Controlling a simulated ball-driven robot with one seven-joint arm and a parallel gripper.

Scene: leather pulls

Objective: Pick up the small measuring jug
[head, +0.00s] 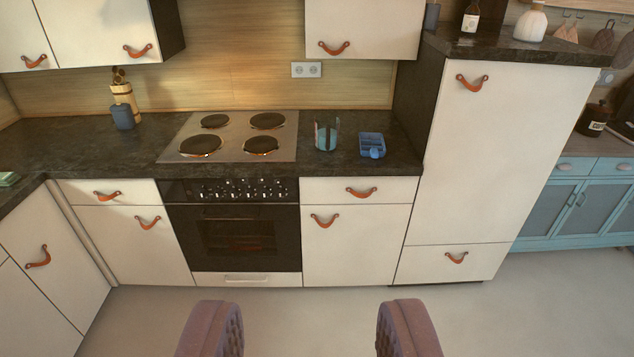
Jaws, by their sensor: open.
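A small teal, see-through vessel (320,137) stands on the dark counter just right of the hob. It looks like the small measuring jug, but it is too small in the picture to make out a scale. It appears upright, with a paler edge on its right side. My gripper (311,325) is at the bottom of the head view, its two padded mauve fingers wide apart with only floor seen between them. It is open and empty, well short of the counter and apart from the vessel.
A blue box-like item (372,146) sits close to the vessel's right. The hob (232,148) lies to its left, and a tall cabinet (500,150) rises at the right. The floor (300,305) in front is clear.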

